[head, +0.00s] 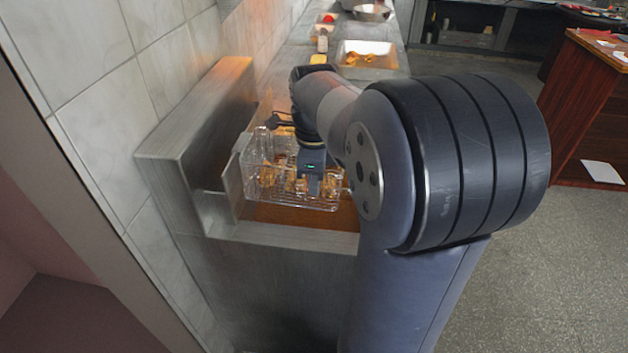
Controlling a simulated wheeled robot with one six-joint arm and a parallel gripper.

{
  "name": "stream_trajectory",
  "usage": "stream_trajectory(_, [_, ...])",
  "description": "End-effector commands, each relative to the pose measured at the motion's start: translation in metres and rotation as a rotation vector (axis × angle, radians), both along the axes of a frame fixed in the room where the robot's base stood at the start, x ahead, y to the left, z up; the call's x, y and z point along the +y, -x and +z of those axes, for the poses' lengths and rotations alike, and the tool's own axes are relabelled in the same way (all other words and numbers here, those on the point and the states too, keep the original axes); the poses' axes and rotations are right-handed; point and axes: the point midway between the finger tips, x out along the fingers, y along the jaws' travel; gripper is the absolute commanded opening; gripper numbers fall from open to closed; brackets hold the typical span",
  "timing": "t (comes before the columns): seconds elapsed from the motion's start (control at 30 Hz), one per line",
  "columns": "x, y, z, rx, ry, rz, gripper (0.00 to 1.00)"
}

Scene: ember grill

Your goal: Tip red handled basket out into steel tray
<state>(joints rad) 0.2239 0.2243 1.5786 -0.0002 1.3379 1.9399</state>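A wire basket (268,188) with golden pieces in it is over the orange-brown well of a steel unit at centre left. No red handle shows; my arm hides part of the basket. My gripper (312,186) points down at the basket, overlapping it in this view. Its fingertips are too small and covered to tell whether they hold it. A pale metal tray (392,57), likely the steel tray, lies farther back on the counter, with several golden-brown pieces inside.
A tiled wall and the unit's raised steel side (190,125) stand close on the left. A bowl (372,12), a red item (328,19) and a small jar (322,42) are at the back. A wooden counter (590,105) stands right, beyond open floor.

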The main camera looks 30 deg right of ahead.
Motion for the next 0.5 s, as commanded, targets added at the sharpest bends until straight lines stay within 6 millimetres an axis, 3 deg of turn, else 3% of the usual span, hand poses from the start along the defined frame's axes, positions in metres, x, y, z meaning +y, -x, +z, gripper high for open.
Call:
stream_trajectory(0.13, [0.0,0.0002,0.0001,0.0,0.0,0.0,0.0])
stream_trajectory(0.5, [0.0001,0.0001,0.0001,0.0,0.0,0.0,0.28])
